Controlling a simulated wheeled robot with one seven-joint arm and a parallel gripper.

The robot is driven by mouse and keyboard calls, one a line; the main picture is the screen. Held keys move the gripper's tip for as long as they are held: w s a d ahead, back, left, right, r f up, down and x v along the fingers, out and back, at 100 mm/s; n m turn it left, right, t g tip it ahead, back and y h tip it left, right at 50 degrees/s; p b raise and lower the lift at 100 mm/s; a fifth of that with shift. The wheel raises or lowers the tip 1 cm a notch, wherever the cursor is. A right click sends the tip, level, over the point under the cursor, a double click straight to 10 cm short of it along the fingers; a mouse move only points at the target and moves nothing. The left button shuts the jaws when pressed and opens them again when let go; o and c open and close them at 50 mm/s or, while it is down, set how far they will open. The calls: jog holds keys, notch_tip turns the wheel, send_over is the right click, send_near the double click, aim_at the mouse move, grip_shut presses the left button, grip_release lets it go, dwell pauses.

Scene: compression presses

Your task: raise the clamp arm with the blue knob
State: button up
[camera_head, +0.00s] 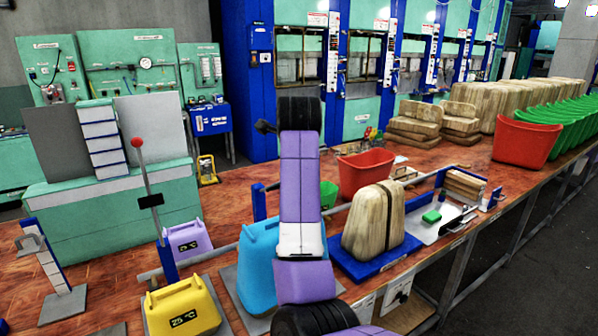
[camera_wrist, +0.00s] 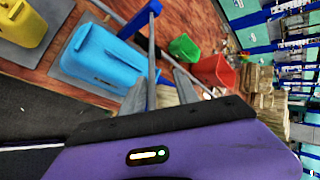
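A long grey bar (camera_head: 205,258) runs across the bench and passes behind my arm; it looks like the clamp arm. A blue upright piece (camera_head: 259,203) stands beside it, and I cannot tell whether this is the blue knob. In the wrist view, a blue piece (camera_wrist: 140,20) and a grey bar (camera_wrist: 110,12) lie beyond my gripper (camera_wrist: 162,90). Its grey fingers are spread, with blue and grey parts showing between them; contact cannot be judged. In the head view my purple arm hides the gripper.
A blue canister (camera_head: 258,262), a yellow canister (camera_head: 182,308) and a purple canister (camera_head: 188,243) stand close by. A stone-like block on a blue base (camera_head: 374,268) is to the right. A red-knobbed lever (camera_head: 146,175) rises at left. A red bin (camera_head: 366,173) stands behind.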

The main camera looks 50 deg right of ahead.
jog(key=shift+r, duration=0.15)
jog(key=v, duration=1.3)
jog(key=shift+s+a, duration=0.25)
jog(key=shift+s, duration=0.2)
dwell(0.7)
dwell(0.7)
